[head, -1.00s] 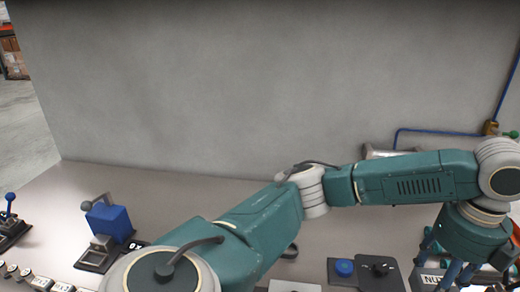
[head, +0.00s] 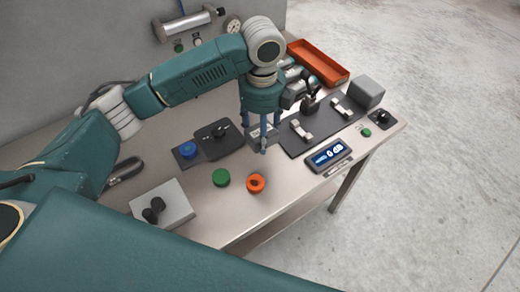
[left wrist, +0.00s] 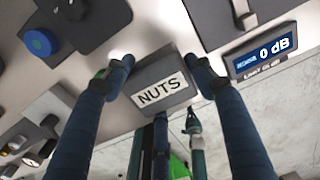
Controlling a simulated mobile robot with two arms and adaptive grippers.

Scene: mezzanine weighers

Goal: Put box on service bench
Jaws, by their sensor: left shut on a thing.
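The box is small and grey with a white label reading NUTS (left wrist: 160,85); in the left wrist view it sits between the two fingers of my left gripper (left wrist: 158,66). My left gripper is shut on it. In the head view the left gripper (head: 261,130) points down over the bench (head: 240,208), and the box (head: 262,130) is mostly hidden behind the fingers, with only part of the pale label showing. I cannot tell whether the box touches the bench top. My right gripper is not in view.
The bench carries a blue button (head: 187,149), a green knob (head: 221,177), an orange knob (head: 255,183), a digital display (head: 328,155), a dark plate with clamps (head: 315,122), a grey block (head: 366,91) and an orange tray (head: 318,63). Open floor (head: 440,150) lies right.

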